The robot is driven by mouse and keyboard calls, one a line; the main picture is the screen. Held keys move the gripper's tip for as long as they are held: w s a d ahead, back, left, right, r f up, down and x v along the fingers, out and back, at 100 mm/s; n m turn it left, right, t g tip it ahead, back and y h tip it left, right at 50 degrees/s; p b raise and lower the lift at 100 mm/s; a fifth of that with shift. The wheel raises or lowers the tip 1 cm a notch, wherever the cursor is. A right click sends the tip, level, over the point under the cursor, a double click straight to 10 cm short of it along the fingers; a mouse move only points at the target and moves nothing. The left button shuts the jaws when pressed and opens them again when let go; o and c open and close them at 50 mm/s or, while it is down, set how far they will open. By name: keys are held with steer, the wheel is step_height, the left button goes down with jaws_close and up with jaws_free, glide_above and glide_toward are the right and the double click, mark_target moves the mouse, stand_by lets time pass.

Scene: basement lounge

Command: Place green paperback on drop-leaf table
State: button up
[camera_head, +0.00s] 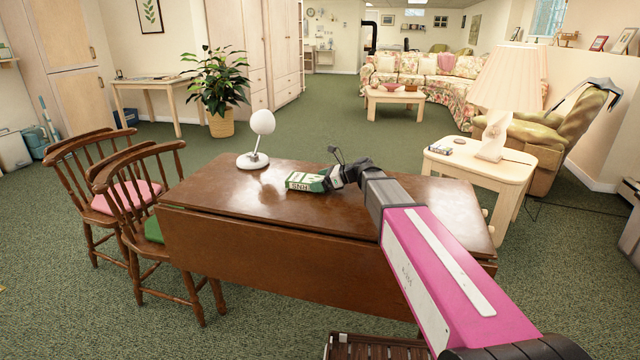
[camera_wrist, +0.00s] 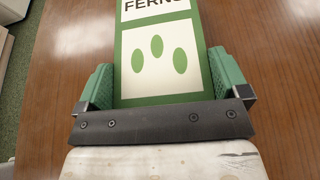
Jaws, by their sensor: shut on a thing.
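The green paperback (camera_head: 304,182) is at the drop-leaf table (camera_head: 225,188), near the middle of its brown top. In the wrist view the green paperback (camera_wrist: 155,50) shows a cream cover with green ovals and the letters "FERNS". My gripper (camera_head: 334,178) is shut on the book, with its green finger pads (camera_wrist: 165,85) at the book's two sides. The brown tabletop (camera_wrist: 70,60) shows around the book. I cannot tell whether the book touches the wood or is held slightly above it. The book's near end is hidden behind the gripper's dark bar.
A white round-headed lamp or mirror (camera_head: 254,160) stands at the table's back left. Two wooden chairs (camera_head: 150,215) are at its left side. A side table (camera_head: 475,165) with a lamp (camera_head: 505,85) is to the right. The tabletop's left part is clear.

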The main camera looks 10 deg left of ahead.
steer(key=shift+f, duration=0.3)
steer(key=shift+f, duration=0.15)
steer(key=o, duration=0.7)
steer(key=shift+c, duration=0.2)
steer(key=v, duration=1.2)
